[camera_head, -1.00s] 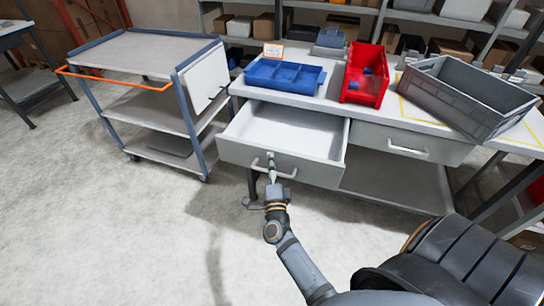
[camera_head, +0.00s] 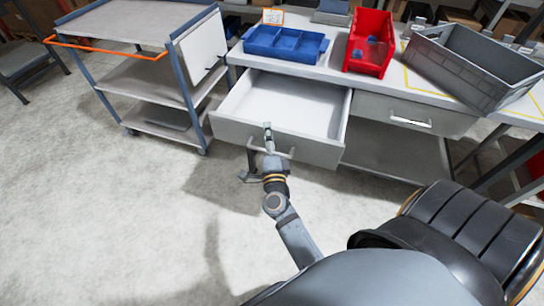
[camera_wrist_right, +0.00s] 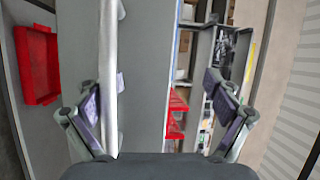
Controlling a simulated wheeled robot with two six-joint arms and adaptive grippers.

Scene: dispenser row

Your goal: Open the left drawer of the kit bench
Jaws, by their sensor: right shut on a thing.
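The left drawer (camera_head: 316,150) of the kit bench (camera_head: 345,80) stands pulled well out, and its white inside looks empty. Its bar handle (camera_head: 287,154) is on the front panel. My right gripper (camera_head: 269,142) is at this handle, shut on it. In the right wrist view the handle (camera_wrist_right: 109,60) runs up the picture close to the left finger of my right gripper (camera_wrist_right: 160,115), beside the grey drawer front (camera_wrist_right: 150,60). The exact finger contact is hard to see. My left gripper is not in view.
On the bench top are a blue divided tray (camera_head: 285,45), a red bin (camera_head: 368,45) and a grey crate (camera_head: 475,65). The right drawer (camera_head: 410,114) is closed. A cart (camera_head: 150,75) with an orange handle stands left of the bench. The floor (camera_head: 110,220) in front is clear.

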